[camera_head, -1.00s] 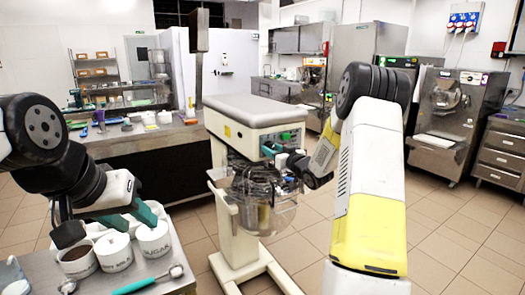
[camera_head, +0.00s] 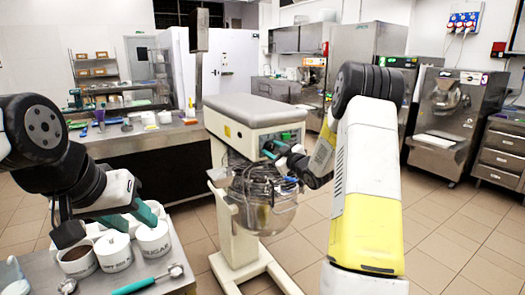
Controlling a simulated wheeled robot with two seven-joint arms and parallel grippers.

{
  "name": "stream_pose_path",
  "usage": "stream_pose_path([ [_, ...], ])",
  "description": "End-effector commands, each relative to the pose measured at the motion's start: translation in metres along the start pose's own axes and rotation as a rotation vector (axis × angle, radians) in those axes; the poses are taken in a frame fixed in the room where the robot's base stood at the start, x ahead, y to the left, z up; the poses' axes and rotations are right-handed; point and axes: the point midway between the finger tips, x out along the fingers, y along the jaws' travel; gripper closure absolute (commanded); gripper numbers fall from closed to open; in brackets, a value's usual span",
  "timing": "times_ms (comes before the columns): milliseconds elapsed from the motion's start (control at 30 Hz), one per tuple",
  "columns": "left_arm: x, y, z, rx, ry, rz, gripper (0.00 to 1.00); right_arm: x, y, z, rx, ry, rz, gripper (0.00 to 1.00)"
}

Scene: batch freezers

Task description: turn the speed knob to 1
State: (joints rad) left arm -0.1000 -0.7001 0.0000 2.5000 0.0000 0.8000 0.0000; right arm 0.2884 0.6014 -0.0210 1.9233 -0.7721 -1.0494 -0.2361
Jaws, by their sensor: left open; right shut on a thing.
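A cream planetary mixer (camera_head: 240,110) with a grey top stands in the middle of the head view. A wire guard and metal bowl (camera_head: 262,205) sit under its head. My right gripper (camera_head: 272,150) reaches to the front of the mixer head, by a dark opening with a green patch above it. It is shut on a small part there, which I take to be the speed knob; the fingers and wrist hide it, and its setting cannot be read. My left gripper (camera_head: 132,222) is open above the containers at lower left, away from the mixer.
White labelled containers (camera_head: 153,240), one reading SUGAR, stand on a metal table with a green-handled scoop (camera_head: 140,284) at lower left. A counter (camera_head: 140,135) with utensils is behind. Batch freezers (camera_head: 447,115) stand at right. The tiled floor between is clear.

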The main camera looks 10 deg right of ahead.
Motion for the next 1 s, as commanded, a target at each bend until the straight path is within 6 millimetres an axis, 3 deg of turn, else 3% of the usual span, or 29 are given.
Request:
stream_pose_path([
  [1000, 0.0, 0.0, 0.0, 0.0, 0.0, 0.0, 0.58, 0.0, 0.0004, -0.0006, -0.909, 0.0, -0.002, 1.0],
])
